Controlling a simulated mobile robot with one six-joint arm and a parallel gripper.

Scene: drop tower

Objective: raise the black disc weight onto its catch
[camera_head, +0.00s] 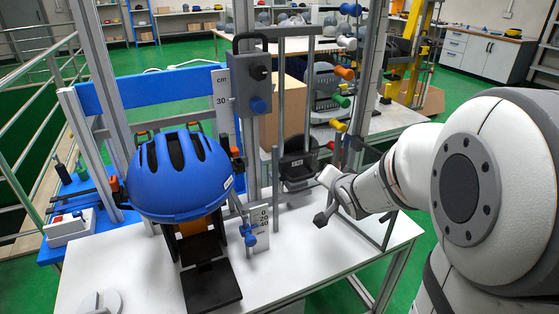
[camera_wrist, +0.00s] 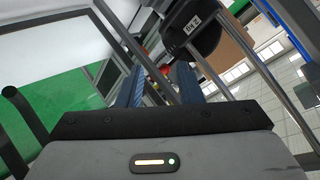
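The black disc weight (camera_head: 297,168) sits low between upright rods just above the white table, right of the blue helmet. It also shows in the wrist view (camera_wrist: 192,27) at the top, with a white label on its face. My gripper (camera_wrist: 158,75) is open, its two dark blue fingers apart with nothing held between them. It is close to the weight, and the weight appears beyond the fingertips, up and to the right. In the head view my wrist is just right of the weight, and the fingers are hard to make out. I cannot pick out the catch with certainty.
A blue helmet (camera_head: 178,172) sits on a black stand on the white table (camera_head: 330,252). A grey box (camera_head: 250,84) with knobs is on the upright above. Several coloured handles (camera_head: 344,73) line the right side. Rods and posts crowd the weight.

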